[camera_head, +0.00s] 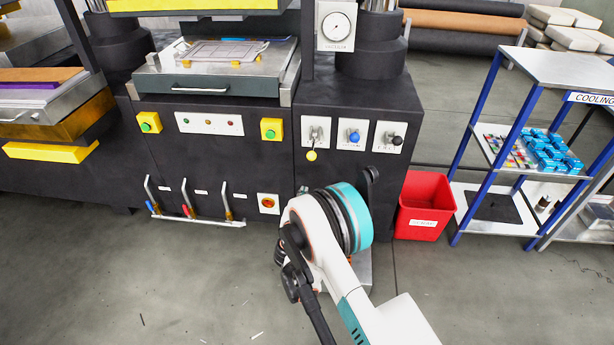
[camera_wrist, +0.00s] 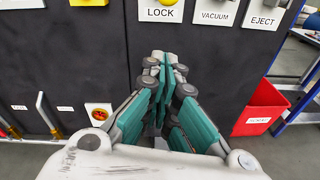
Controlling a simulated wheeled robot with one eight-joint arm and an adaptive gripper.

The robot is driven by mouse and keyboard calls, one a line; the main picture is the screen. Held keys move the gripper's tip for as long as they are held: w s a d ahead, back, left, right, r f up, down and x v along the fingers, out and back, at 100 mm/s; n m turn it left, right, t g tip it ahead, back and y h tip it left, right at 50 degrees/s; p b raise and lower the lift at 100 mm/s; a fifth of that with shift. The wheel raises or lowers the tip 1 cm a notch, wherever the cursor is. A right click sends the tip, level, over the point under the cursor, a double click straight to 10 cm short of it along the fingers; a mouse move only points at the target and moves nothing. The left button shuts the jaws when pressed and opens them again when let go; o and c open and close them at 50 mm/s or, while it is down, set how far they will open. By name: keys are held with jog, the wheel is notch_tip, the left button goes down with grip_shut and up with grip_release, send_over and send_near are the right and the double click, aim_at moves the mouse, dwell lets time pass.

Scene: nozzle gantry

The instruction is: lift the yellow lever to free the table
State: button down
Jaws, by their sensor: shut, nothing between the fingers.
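The yellow lever (camera_head: 311,155) is a small lever with a round yellow knob, hanging down from a white plate on the black front of the press. In the wrist view only the bottom of the yellow knob (camera_wrist: 168,2) shows at the top edge, above the word LOCK. My gripper (camera_wrist: 165,68) is shut and empty, in front of the black panel and below the LOCK plate, apart from the lever. In the head view my arm hides the fingers. The metal table (camera_head: 150,85) sits in the press with a flat sheet on it.
To the right of the lever are a blue-knobbed VACUUM control (camera_head: 354,137) and a black-knobbed EJECT control (camera_head: 394,140). A red bin (camera_head: 425,200) stands right of my arm, near a blue-legged cooling rack (camera_head: 470,150). Several small levers (camera_head: 187,200) are low on the left.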

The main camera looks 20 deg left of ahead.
jog(key=w+a+r+b, duration=0.2)
jog(key=w+b, duration=0.2)
jog(key=w, duration=0.6)
jog(key=shift+w, duration=0.3)
jog(key=shift+r, duration=0.25)
jog(key=shift+s+r+n+g+p, duration=0.15)
jog(key=shift+r+n+g+p, duration=0.2)
jog(key=shift+p, duration=0.3)
